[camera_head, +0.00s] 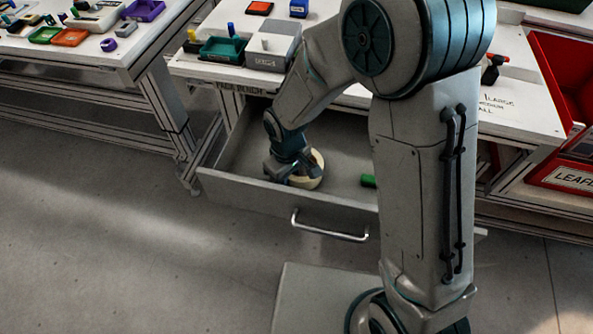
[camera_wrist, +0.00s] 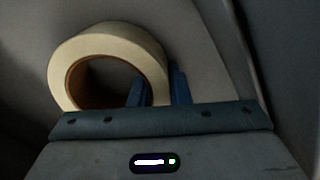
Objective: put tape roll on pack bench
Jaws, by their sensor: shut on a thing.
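The tape roll (camera_head: 312,170) is a cream ring with a brown inner core. My gripper (camera_head: 292,178) is down inside the open drawer (camera_head: 245,186) and is shut on the roll. In the wrist view the tape roll (camera_wrist: 110,45) stands on edge, its ring wall between my blue fingers (camera_wrist: 160,88). I cannot tell whether the roll touches the drawer floor. The pack bench (camera_head: 345,97) is the white-topped table above the drawer. My arm hides part of the bench top.
A green object (camera_head: 368,181) lies in the drawer, right of my gripper. A grey box (camera_head: 272,47) and a green tray (camera_head: 222,49) stand on the bench's left end. A red bin (camera_head: 565,85) is at right. A second table (camera_head: 75,47) stands at left.

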